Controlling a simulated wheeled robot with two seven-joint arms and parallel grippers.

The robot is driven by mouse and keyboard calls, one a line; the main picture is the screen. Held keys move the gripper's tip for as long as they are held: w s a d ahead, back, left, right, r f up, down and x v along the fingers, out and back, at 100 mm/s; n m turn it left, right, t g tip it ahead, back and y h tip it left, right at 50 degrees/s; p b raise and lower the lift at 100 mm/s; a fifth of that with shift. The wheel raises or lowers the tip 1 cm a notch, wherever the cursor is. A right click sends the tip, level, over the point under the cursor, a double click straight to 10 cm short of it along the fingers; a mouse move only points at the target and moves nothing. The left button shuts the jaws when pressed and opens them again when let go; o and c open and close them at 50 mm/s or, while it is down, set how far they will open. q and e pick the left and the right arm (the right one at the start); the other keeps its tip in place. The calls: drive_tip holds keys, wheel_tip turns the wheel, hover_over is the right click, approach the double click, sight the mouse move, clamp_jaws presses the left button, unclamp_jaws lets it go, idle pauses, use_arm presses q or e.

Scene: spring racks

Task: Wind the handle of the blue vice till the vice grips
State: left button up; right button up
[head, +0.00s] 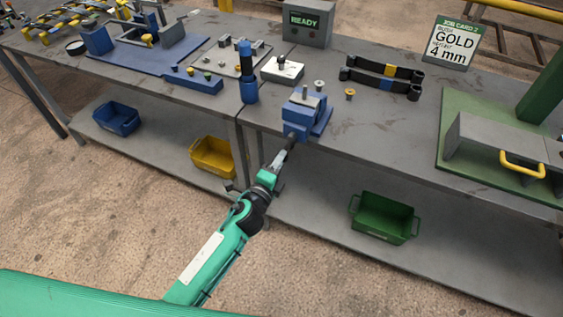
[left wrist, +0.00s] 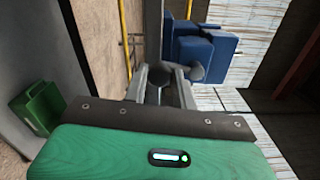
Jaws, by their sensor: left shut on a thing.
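The blue vice (head: 303,114) stands at the front edge of the bench, with a short metal post standing up at its top. It also shows in the left wrist view (left wrist: 205,52). Its dark handle (head: 291,138) faces the front; two dark rounded ends and a bar of the handle (left wrist: 160,74) show in the left wrist view. My left gripper (head: 285,150) is shut on the handle, its fingers reaching up from below the bench edge. The fingers hide part of the handle. I cannot tell how close the vice jaws are. My right gripper is not in view.
A blue cylinder tool (head: 248,75) stands left of the vice. A small brass piece (head: 350,94) and black straps (head: 383,78) are to its right. A grey box reads READY (head: 307,24); a card (head: 450,44) reads GOLD, 4 mm. A green bin (head: 384,218) sits on the lower shelf.

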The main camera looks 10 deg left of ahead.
use_arm(q)
drive_tip(key=shift+a+f, duration=0.15)
drive_tip(key=shift+f, duration=0.05)
idle(0.3)
drive_tip(key=o, duration=1)
drive_tip(key=shift+s+a, duration=0.1)
drive_tip(key=shift+r, duration=0.15)
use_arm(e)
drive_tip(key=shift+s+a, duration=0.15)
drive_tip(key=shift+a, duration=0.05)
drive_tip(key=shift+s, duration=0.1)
use_arm(q)
drive_tip(key=b+v, duration=0.2)
drive_tip(key=v, duration=1.1)
drive_tip(key=shift+s+a, duration=0.15)
drive_tip(key=shift+s, duration=0.2)
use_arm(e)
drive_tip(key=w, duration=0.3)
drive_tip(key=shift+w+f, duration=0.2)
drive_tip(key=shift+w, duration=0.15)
use_arm(q)
drive_tip(key=shift+c, duration=0.3)
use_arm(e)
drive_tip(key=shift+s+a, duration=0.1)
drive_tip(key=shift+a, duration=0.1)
